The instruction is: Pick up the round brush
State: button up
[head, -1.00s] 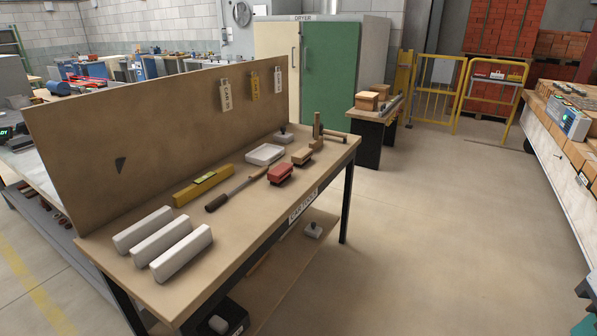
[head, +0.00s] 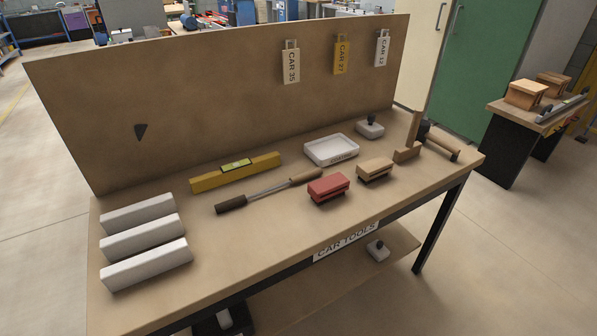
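A long tool that looks like the round brush (head: 265,191) lies on the car tools table. It has a dark cylindrical end at the left, a thin grey rod, and a brown handle at the right. It lies at a slant between the yellow level (head: 236,171) and the red block-shaped tool (head: 328,187). Nothing covers it. My gripper is not in view.
Three white bars (head: 145,264) lie at the table's left. A white tray (head: 330,150), a tan block (head: 374,169) and a wooden upright piece (head: 411,140) stand at the right. A brown back panel (head: 220,90) closes the far side. The floor in front is clear.

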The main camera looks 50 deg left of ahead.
aim_at(221, 207)
jog(key=u, duration=0.35)
jog(key=i, duration=0.95)
jog(key=u, duration=1.4)
jog(key=i, duration=0.65)
jog(key=u, duration=0.6)
